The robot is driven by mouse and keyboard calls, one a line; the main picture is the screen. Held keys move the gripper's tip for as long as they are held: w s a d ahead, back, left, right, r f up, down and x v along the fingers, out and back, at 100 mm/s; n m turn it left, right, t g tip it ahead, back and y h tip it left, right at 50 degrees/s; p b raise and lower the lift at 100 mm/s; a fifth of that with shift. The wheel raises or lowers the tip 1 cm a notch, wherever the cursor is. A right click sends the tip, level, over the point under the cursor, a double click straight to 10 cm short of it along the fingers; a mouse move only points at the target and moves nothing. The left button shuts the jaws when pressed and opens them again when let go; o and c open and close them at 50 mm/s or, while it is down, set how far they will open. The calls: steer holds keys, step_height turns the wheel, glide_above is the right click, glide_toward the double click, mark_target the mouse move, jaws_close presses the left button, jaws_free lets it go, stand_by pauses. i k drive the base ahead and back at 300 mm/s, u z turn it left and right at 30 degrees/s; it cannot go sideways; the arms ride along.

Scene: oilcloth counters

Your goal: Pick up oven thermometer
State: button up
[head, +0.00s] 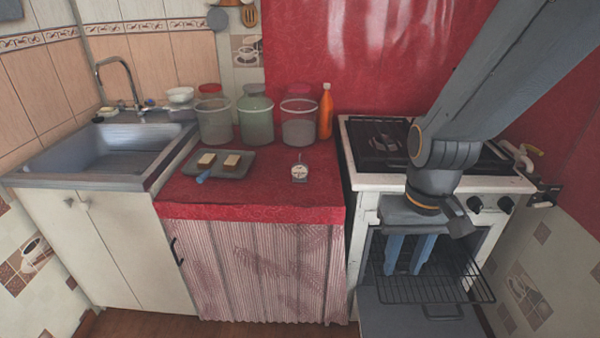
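The oven thermometer (299,173) is a small round white dial with a thin upright piece at its top. It is on the red oilcloth counter (255,200), right of the middle. My gripper (405,272) points down in front of the stove, to the right of the thermometer and well apart from it. Its two blue fingers are spread with a gap between them. No object shows between them.
A grey tray (233,172) with two pale blocks lies left of the thermometer. Several jars and an orange bottle (326,112) stand behind. The stove (358,160) with its open oven and rack (440,290) is to the right, the sink (110,155) to the left.

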mark_target(299, 170)
steer(key=u, duration=1.6)
steer(key=i, duration=1)
steer(key=z, duration=2.7)
